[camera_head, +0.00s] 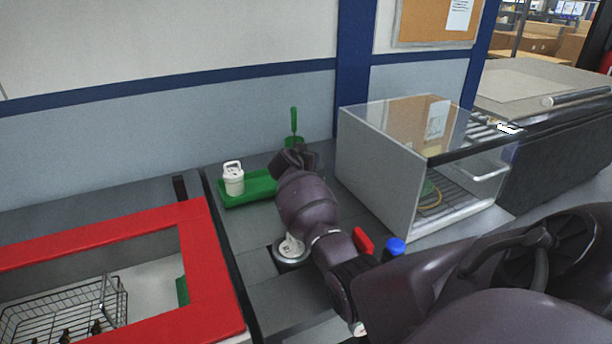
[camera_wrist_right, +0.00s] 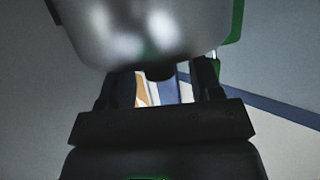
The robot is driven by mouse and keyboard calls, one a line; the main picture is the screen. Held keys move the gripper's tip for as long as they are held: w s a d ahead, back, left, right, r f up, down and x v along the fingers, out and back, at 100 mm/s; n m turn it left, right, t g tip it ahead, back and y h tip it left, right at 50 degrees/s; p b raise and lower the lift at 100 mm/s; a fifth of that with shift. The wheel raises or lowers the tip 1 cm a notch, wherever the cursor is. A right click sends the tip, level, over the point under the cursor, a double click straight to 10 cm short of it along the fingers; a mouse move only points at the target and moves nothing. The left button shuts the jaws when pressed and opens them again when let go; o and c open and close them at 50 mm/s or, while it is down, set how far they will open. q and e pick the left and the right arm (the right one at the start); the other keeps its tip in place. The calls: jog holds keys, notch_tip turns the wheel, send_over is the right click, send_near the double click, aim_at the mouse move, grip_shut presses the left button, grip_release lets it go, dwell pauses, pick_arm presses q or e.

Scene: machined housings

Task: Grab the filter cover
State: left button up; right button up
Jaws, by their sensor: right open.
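My right gripper (camera_head: 290,158) reaches over the right end of the green tray (camera_head: 232,203) in the head view. In the right wrist view my right gripper (camera_wrist_right: 160,85) is open, with its fingers apart. A large rounded silver metal part (camera_wrist_right: 150,28), which may be the filter cover, fills the top of that view close in front of the fingers. I cannot tell whether they touch it. In the head view my arm seems to hide this part. A white canister with a handle on top (camera_head: 233,179) stands at the tray's left end. My left gripper is not in view.
A green upright handle (camera_head: 294,121) rises behind my right gripper. A white piece sits on a round base (camera_head: 291,252) left of my forearm. A glass-topped case (camera_head: 378,165) stands close on the right. A red frame (camera_head: 215,290) with a wire basket (camera_head: 70,305) is at lower left.

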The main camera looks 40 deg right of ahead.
jog(key=shift+d, duration=0.15)
grip_shut()
dwell(0.4)
